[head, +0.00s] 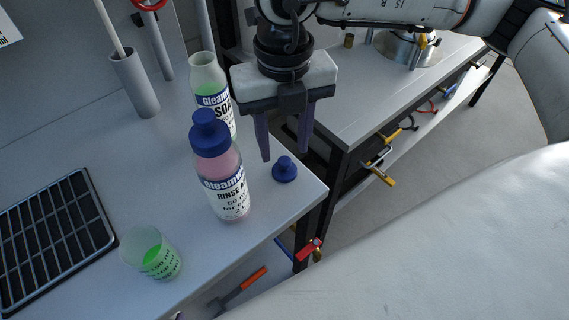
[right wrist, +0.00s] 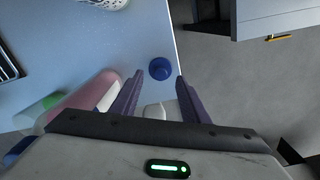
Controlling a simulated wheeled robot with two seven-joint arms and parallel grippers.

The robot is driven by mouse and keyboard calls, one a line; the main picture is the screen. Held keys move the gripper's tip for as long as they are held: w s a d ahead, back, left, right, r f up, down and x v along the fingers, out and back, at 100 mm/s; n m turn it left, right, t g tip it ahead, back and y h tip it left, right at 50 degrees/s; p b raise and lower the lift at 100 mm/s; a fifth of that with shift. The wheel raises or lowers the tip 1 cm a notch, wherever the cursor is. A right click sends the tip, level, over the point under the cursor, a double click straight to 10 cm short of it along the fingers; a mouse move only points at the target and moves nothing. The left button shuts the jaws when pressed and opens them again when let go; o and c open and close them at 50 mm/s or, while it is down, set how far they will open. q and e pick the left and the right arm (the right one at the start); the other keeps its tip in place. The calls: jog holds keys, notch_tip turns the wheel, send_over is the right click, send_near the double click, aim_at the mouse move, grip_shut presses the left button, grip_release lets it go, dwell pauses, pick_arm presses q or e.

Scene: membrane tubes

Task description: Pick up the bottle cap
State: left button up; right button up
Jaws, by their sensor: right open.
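A loose blue bottle cap (head: 285,169) sits on the light table near its right corner, just right of the pink rinse bottle (head: 226,182). My right gripper (head: 284,158) points down with its two purple fingers apart and empty, above and slightly behind the cap. In the right wrist view the cap (right wrist: 160,69) shows ahead of and between the open fingertips (right wrist: 158,78), apart from them. The open-topped soap bottle (head: 211,94) with green liquid stands uncapped behind the rinse bottle, which wears its own blue cap. My left gripper is not in view.
A beaker (head: 151,252) with green liquid stands at the table's front. A black rack (head: 58,238) lies at the left. A grey cylindrical holder (head: 134,83) stands at the back. The table edge is close to the cap; a second bench (head: 375,100) stands beyond a gap.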

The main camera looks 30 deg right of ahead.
aim_at(285, 160)
notch_tip(285, 160, down, 3)
jog(key=shift+s+f, duration=0.1)
jog(key=shift+f, duration=0.1)
grip_shut()
jog(key=shift+r, duration=0.1)
